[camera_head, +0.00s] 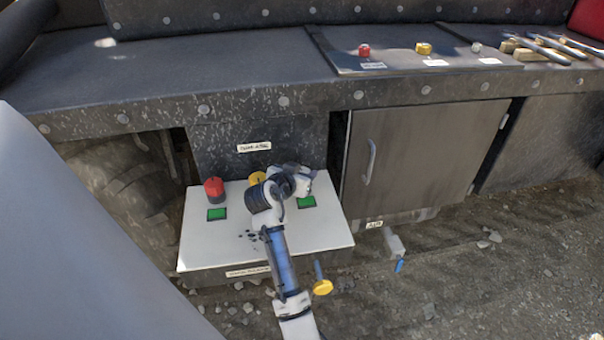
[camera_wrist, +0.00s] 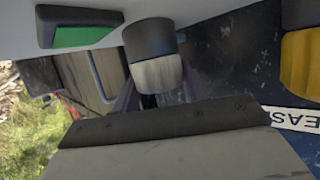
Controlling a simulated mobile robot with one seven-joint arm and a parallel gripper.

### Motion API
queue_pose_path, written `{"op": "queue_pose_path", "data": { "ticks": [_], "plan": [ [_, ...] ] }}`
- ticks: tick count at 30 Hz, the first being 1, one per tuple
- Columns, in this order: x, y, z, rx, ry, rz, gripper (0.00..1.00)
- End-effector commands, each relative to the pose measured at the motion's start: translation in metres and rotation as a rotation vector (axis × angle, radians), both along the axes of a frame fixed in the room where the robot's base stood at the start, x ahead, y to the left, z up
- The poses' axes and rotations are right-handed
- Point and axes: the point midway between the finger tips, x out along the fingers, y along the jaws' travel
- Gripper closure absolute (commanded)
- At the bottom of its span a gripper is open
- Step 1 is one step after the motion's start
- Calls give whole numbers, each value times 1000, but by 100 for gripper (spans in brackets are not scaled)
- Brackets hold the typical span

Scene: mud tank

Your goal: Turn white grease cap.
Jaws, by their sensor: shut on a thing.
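The white grease cap (camera_wrist: 157,74) shows in the wrist view as a pale cylinder with a dark grey collar, standing on the white panel. My gripper (camera_wrist: 155,99) has its jaws on either side of the white cap and is shut on it. The far ends of the jaws are partly hidden by the wrist housing. In the head view my arm reaches over the right part of the white panel (camera_head: 204,247) and hides most of the white cap.
A red cap (camera_head: 213,190) and a partly covered yellow cap (camera_head: 257,178) stand to the left. Green pads (camera_head: 217,214) lie in front. A grey cabinet door (camera_head: 418,155) is to the right. Above, a dark shelf (camera_head: 200,75) overhangs; red, yellow and white caps and tools lie on its right side.

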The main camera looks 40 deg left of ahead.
Motion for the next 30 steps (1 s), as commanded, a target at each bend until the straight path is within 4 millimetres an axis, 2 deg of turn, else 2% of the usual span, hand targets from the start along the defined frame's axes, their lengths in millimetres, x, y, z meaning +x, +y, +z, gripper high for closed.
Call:
{"op": "queue_pose_path", "data": {
  "ticks": [11,12,16,26,30],
  "plan": [
    [-1,0,-2,-2,4,-3,79],
    [-1,0,-2,-2,4,-3,52],
    [0,0,-1,-2,4,-3,35],
    [-2,0,0,0,1,-2,34],
    [-15,-3,5,1,0,-1,34]
  ]
}}
